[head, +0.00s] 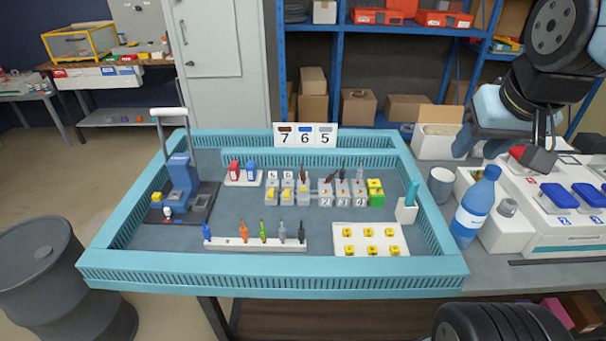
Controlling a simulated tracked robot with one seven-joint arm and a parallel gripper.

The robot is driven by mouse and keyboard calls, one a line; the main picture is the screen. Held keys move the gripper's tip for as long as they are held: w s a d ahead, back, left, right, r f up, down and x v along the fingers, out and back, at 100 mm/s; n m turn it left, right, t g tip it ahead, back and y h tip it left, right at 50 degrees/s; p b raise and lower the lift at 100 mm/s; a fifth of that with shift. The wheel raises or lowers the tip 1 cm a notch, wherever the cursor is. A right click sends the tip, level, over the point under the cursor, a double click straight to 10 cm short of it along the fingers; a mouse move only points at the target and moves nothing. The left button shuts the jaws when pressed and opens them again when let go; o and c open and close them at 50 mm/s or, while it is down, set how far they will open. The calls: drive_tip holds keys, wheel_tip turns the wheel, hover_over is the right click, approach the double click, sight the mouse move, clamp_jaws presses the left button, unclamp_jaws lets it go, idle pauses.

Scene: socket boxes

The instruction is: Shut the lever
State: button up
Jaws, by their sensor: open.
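A blue press-like device (180,175) stands on a dark base at the left inside the blue-rimmed tray (270,284). Its lever (169,112) has a pale cross handle and stands raised, well above the base. Small dark and brown upright pieces (303,173) also stick up from the row of grey socket boxes (288,195) at the middle; whether these are levers is too small to tell. My gripper (478,150) is at the upper right, outside the tray, far from the device. It is open and appears empty; its tips are partly unclear.
A bottle (472,208) and a grey cup (441,184) stand right of the tray. A white rack with coloured pieces (255,243) and a white plate with yellow blocks (370,238) lie at the tray's front. A number sign (305,135) stands at the back.

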drive_tip(key=w+a+g+y, duration=0.1)
drive_tip(key=w+a+g, duration=0.3)
drive_tip(key=w, duration=0.5)
drive_tip(key=w+a+g+y, duration=0.1)
drive_tip(key=w+a+g, duration=0.1)
drive_tip(key=w+a, duration=0.5)
drive_tip(key=g+h, duration=0.2)
drive_tip(key=g, duration=0.2)
hover_over(303, 188)
drive_tip(key=w, duration=0.6)
wheel_tip(303, 188, down, 15)
drive_tip(key=shift+n, duration=0.3)
drive_tip(key=x, duration=1.3)
drive_tip(key=shift+s+f, duration=0.1)
drive_tip(key=shift+s, duration=0.05)
